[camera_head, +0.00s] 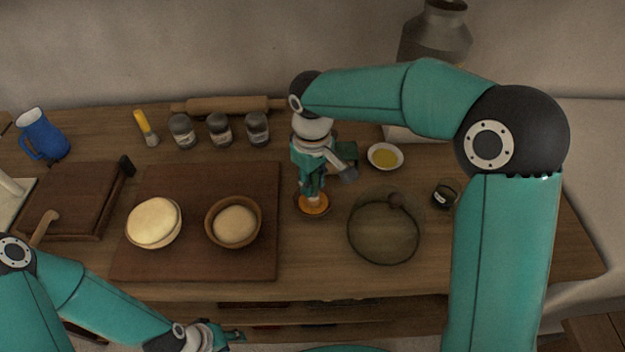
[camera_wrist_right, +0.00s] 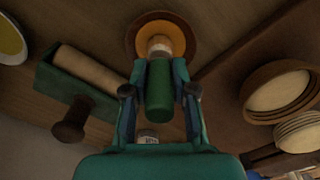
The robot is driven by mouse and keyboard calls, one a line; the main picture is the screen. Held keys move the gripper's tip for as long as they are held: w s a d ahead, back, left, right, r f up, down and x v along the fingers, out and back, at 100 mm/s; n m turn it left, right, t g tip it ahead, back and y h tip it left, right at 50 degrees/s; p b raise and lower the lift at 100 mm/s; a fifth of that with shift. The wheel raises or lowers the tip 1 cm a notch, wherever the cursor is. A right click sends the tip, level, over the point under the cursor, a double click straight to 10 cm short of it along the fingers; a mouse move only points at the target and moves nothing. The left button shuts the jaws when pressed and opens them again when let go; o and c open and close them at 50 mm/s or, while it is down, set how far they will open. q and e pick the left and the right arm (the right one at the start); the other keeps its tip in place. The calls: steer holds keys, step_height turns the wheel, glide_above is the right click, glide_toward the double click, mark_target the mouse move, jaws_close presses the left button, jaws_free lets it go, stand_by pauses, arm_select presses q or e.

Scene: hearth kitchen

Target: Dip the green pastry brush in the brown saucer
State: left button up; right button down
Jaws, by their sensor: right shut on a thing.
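My right gripper (camera_head: 312,172) is shut on the green pastry brush (camera_wrist_right: 158,88), seen in the wrist view between the two fingers. The brush is held handle up, with its pale lower end (camera_head: 313,197) pointing down over the middle of the brown saucer (camera_head: 326,209). The saucer (camera_wrist_right: 187,25) has a dark rim and an orange-brown inside. The brush tip lies within the saucer's outline; I cannot tell how deep it reaches. My left gripper (camera_head: 232,336) is low at the table's front, away from the saucer; its jaw state is unclear.
A white dish of yellow liquid (camera_head: 385,167) and a glass lid (camera_head: 383,255) are right of the saucer. Left are a board (camera_head: 190,265) with two dough pieces, and a yellow-handled brush (camera_head: 144,122). A green holder (camera_wrist_right: 50,80) with a wooden roller is close to my right gripper.

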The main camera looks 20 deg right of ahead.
steer(key=shift+r+p, duration=2.85)
steer(key=shift+r, duration=0.65)
steer(key=shift+f, duration=0.1)
